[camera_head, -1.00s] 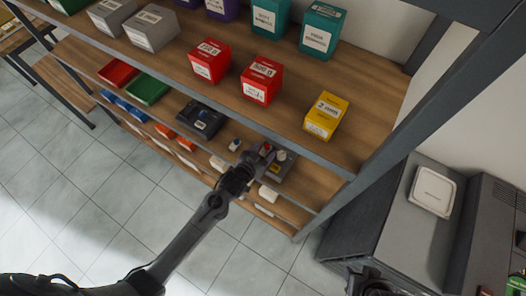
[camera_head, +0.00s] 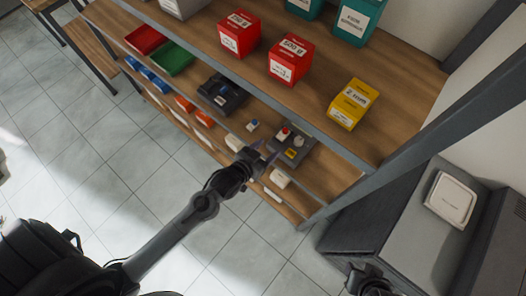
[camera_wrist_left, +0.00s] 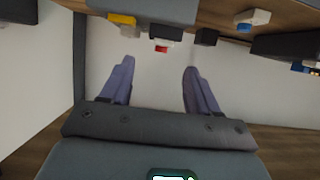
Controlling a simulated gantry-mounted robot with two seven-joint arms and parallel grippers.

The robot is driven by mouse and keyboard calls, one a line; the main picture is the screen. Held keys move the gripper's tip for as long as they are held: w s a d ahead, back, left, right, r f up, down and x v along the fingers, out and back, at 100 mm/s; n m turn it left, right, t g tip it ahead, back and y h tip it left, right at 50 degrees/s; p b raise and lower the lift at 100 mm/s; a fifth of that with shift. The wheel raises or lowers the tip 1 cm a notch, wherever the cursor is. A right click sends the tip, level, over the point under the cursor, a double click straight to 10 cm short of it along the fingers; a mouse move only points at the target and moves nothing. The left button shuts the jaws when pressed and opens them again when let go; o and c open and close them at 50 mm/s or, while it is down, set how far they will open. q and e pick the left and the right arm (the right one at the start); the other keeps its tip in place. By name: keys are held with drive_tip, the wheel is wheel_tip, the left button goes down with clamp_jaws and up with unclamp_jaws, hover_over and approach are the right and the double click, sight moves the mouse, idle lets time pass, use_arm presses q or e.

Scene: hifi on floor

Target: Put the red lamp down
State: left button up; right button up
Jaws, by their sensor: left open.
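The red lamp (camera_head: 284,131) sits on a dark grey box (camera_head: 306,139) on the middle shelf, beside a white knob (camera_head: 299,141). A small red piece (camera_wrist_left: 161,49), apparently the lamp, shows beyond the fingers in the left wrist view. My left gripper (camera_head: 259,149) is open and empty, just in front of the box and apart from the lamp. Its two spread purple fingers (camera_wrist_left: 159,68) show in the left wrist view with nothing between them. A dark part that may be my right gripper (camera_head: 370,283) shows at the bottom edge; its jaws are unclear.
Red boxes (camera_head: 290,59) and a yellow box (camera_head: 353,104) stand on the shelf above. A black device (camera_head: 222,94) and a small blue-topped piece (camera_head: 253,125) lie left of the grey box. Shelf edges and a post (camera_head: 420,110) are close. The tiled floor in front is clear.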

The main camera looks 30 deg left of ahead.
use_arm(q)
drive_tip(key=s+a+g+y, duration=0.1)
drive_tip(key=s+g, duration=0.3)
drive_tip(key=s, duration=0.4)
drive_tip(key=shift+s+a+r+g, duration=0.2)
drive_tip(key=shift+a+r+g, duration=0.2)
drive_tip(key=shift+a, duration=0.05)
drive_tip(key=s+r+g, duration=0.1)
drive_tip(key=s, duration=0.2)
drive_tip(key=s+a+g, duration=0.1)
drive_tip(key=s+g, duration=0.1)
drive_tip(key=s, duration=0.2)
drive_tip(key=s+a+r+g+y, duration=0.1)
drive_tip(key=s+g, duration=0.1)
drive_tip(key=s, duration=0.1)
drive_tip(key=shift+s+a+r, duration=0.15)
drive_tip(key=shift+s+r, duration=0.15)
drive_tip(key=shift+s, duration=0.05)
